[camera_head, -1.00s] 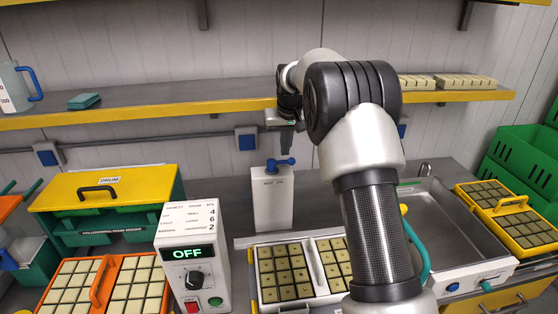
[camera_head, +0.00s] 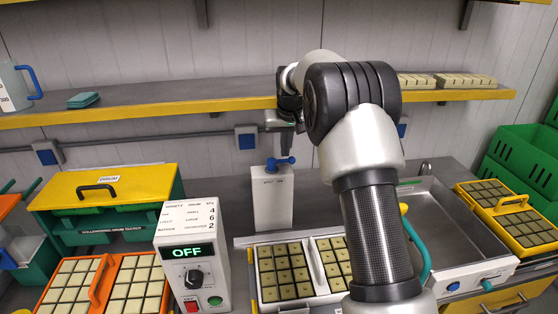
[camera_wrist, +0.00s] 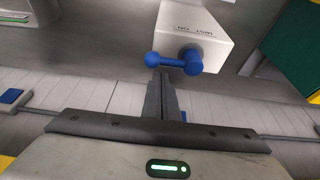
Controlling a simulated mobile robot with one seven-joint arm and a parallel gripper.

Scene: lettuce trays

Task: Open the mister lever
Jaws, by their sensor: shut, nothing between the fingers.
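The mister is a white upright box (camera_head: 272,200) with a blue lever (camera_head: 280,163) on its top, behind the seed tray in the head view. In the wrist view the lever (camera_wrist: 176,62) shows as a blue bar with a round knob at its left end and a larger hub at its right, beside the white box (camera_wrist: 203,36) with small dark lettering. My gripper (camera_wrist: 166,78) is shut and empty. Its fingertips are close to the lever, by the bar between knob and hub; whether they touch it I cannot tell. In the head view my gripper (camera_head: 287,148) is just above the lever.
A control box (camera_head: 190,225) reading OFF stands left of the mister. A white tray (camera_head: 328,300) of cells lies in front, and a sink (camera_head: 455,240) is at the right. A shelf (camera_head: 200,112) with a yellow edge runs behind my arm.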

